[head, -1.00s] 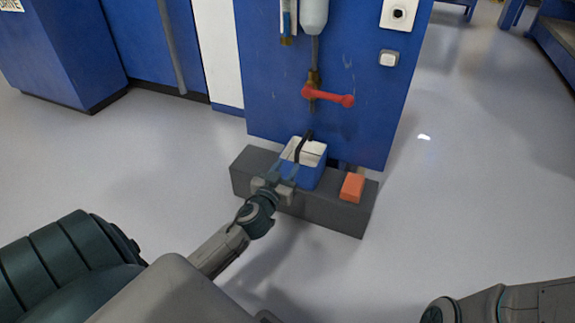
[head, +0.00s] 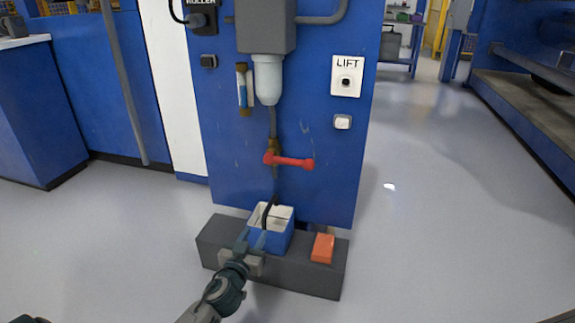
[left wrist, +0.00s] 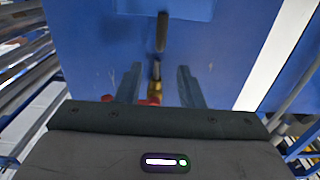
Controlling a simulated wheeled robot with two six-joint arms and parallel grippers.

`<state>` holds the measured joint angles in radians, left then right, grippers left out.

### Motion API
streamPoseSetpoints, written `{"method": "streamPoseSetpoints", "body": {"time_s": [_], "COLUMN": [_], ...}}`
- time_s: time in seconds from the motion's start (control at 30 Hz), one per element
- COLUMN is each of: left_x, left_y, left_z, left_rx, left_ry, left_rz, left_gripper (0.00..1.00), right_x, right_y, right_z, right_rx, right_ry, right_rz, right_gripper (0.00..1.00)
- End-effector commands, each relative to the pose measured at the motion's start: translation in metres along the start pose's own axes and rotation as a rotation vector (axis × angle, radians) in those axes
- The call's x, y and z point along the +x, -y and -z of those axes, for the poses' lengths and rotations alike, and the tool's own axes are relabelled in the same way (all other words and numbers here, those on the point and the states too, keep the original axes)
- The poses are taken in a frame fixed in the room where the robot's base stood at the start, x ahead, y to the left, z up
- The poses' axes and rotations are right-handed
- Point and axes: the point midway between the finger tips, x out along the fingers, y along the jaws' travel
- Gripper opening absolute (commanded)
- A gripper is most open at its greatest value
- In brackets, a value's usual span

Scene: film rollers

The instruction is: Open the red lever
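The red lever (head: 290,161) lies about horizontal on the blue panel. It reaches right from a brass valve (head: 273,147) on a thin vertical pipe. My left gripper (head: 251,242) shows below the lever in the head view, in front of the blue bin. In the left wrist view my left gripper (left wrist: 158,84) has its two fingers apart with nothing held. The brass valve (left wrist: 155,86) shows between them, and part of the red lever (left wrist: 150,101) shows low, mostly hidden by the gripper body. My right gripper is out of view.
A blue bin (head: 280,239) with a pale inside and an orange block (head: 323,248) sit on a dark grey ledge (head: 315,278) below the lever. A LIFT button plate (head: 346,77) is at upper right. A clear cup (head: 268,80) hangs above the valve. The floor at right is free.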

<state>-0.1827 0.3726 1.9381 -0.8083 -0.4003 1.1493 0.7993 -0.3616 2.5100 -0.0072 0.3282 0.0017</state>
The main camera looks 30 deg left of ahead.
Motion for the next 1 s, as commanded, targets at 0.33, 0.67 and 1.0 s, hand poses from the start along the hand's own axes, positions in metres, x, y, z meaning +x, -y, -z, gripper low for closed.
{"method": "streamPoseSetpoints", "body": {"time_s": [0.33, 0.67, 1.0], "left_x": [0.009, 0.02, 0.028], "left_y": [-0.037, -0.095, -0.09], "left_z": [-0.016, -0.001, 0.028], "left_rx": [-0.472, -1.605, -2.65], "left_ry": [0.026, 0.062, 0.035], "left_rz": [-0.135, -0.438, -0.767], "left_gripper": [0.0, 0.0, 0.0], "right_x": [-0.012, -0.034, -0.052], "right_y": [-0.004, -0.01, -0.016], "right_z": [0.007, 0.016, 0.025], "right_rx": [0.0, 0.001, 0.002], "right_ry": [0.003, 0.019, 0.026], "right_rz": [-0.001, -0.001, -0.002], "right_gripper": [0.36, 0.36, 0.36]}}
